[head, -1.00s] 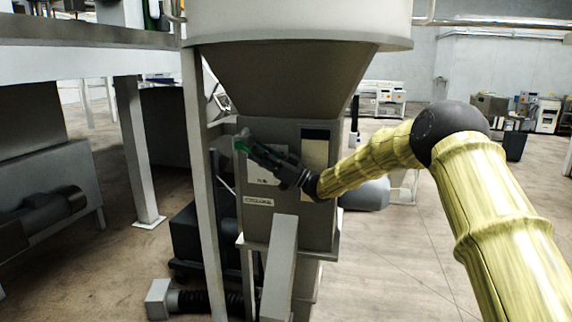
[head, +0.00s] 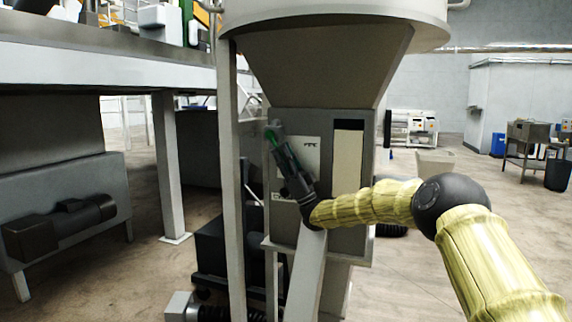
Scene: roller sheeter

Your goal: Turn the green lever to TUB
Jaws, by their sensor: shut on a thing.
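The green lever (head: 272,135) is at the left edge of the grey box under the hopper in the head view. Only a small green part shows; the rest is hidden by the fingers. My gripper (head: 277,143) is shut on the lever, and reaches up and left from the wrist, across the box front. A white label plate (head: 312,152) is beside it on the box, partly covered by my gripper.
The pale hopper (head: 330,62) stands above the box. A grey upright post (head: 229,170) stands close left of my gripper, and a slanted grey duct (head: 308,275) is below it. Open floor (head: 440,270) lies to the right.

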